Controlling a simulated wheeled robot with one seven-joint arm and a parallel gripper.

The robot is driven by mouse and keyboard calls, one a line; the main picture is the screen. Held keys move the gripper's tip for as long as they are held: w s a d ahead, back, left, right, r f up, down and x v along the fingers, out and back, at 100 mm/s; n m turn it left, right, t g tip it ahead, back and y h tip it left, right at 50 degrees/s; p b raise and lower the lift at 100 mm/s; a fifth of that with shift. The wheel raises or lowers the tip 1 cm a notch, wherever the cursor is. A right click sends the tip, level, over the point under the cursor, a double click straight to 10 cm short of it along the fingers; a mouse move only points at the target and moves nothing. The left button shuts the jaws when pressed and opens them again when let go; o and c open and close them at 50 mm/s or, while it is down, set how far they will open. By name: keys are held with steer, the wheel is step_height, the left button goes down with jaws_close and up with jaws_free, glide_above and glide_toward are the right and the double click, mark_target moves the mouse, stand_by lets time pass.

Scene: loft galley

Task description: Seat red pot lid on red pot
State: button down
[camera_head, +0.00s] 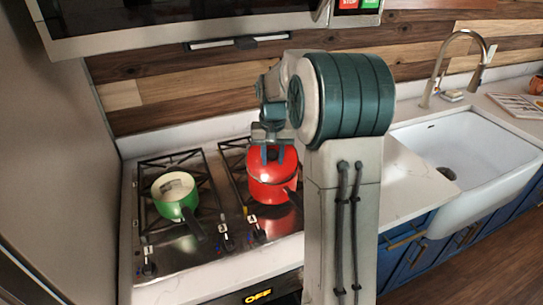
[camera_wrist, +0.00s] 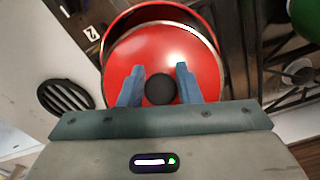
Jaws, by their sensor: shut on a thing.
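The red pot (camera_head: 268,190) stands on the right side of the stove, with its handle toward the front right. My gripper (camera_head: 271,150) is directly above it, pointing down. In the wrist view, the red pot lid (camera_wrist: 165,55) has a black knob (camera_wrist: 160,89), and my gripper (camera_wrist: 159,86) is shut on this knob between its two blue fingers. The lid covers most of the pot's opening in that view. A dark strip of the red pot (camera_wrist: 160,10) shows beyond the lid's far edge. I cannot tell whether the lid touches the pot's rim.
A white sink (camera_head: 470,165) and faucet (camera_head: 440,72) lie right. The counter between stove and sink is clear.

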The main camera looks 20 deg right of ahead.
mark_target(272, 175)
steer(key=shift+s+a+f+g+b, duration=0.15)
steer(key=shift+s+a+f+b, duration=0.1)
steer(key=shift+s+f, duration=0.35)
steer(key=shift+s+a+f+g+b, duration=0.2)
steer(key=shift+s+f+b, duration=0.1)
steer(key=shift+f, duration=0.5)
steer(key=shift+s, duration=0.15)
steer(key=shift+w+d+f, duration=0.1)
steer(key=shift+w+f, duration=0.15)
steer(key=shift+w, duration=0.1)
steer(key=shift+s+r, duration=0.1)
steer(key=shift+s, duration=0.2)
steer(key=c, duration=1.7)
jaws_free()
steer(key=shift+r, duration=0.1)
